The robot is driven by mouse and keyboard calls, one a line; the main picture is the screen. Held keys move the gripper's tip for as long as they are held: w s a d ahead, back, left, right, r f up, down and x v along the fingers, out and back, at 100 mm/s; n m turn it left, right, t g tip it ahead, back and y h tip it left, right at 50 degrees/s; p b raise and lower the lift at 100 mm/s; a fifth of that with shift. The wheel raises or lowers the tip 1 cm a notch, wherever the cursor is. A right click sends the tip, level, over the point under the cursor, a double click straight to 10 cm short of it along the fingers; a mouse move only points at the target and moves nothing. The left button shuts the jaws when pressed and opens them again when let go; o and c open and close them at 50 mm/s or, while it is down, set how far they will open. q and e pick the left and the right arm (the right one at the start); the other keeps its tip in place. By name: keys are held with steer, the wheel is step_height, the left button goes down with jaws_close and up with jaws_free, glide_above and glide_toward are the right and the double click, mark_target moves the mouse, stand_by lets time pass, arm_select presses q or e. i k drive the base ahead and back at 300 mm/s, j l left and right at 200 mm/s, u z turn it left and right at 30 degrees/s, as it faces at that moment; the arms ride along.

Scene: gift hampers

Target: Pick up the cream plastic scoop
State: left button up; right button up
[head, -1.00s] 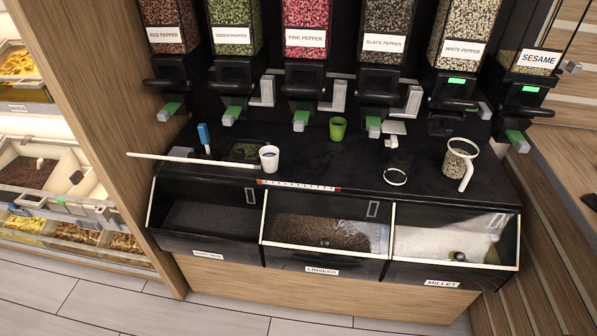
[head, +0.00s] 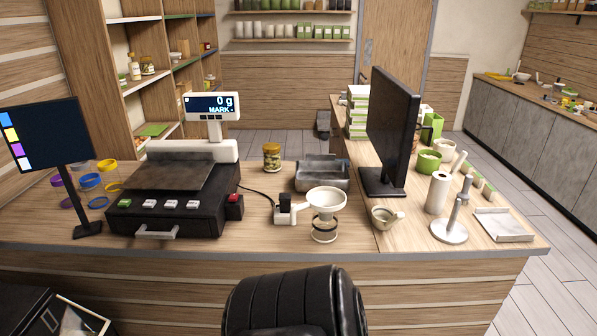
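A small cream cup with a short handle (head: 385,216), which looks like the cream plastic scoop, lies on the wooden counter (head: 285,243) near its front edge, right of centre. It is apart from the cream funnel on a ring stand (head: 326,202) to its left. Nothing covers it. Neither of my grippers is in view.
A black scale (head: 170,195) fills the counter's left part. A grey metal tray (head: 322,175), a monitor (head: 392,135) and a paper roll holder (head: 451,225) stand around the cup. A black, ribbed thing like a chair back (head: 292,303) rises before the counter.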

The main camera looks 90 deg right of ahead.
mark_target(382, 218)
steer(key=l+z, duration=0.15)
steer(key=z, duration=2.75)
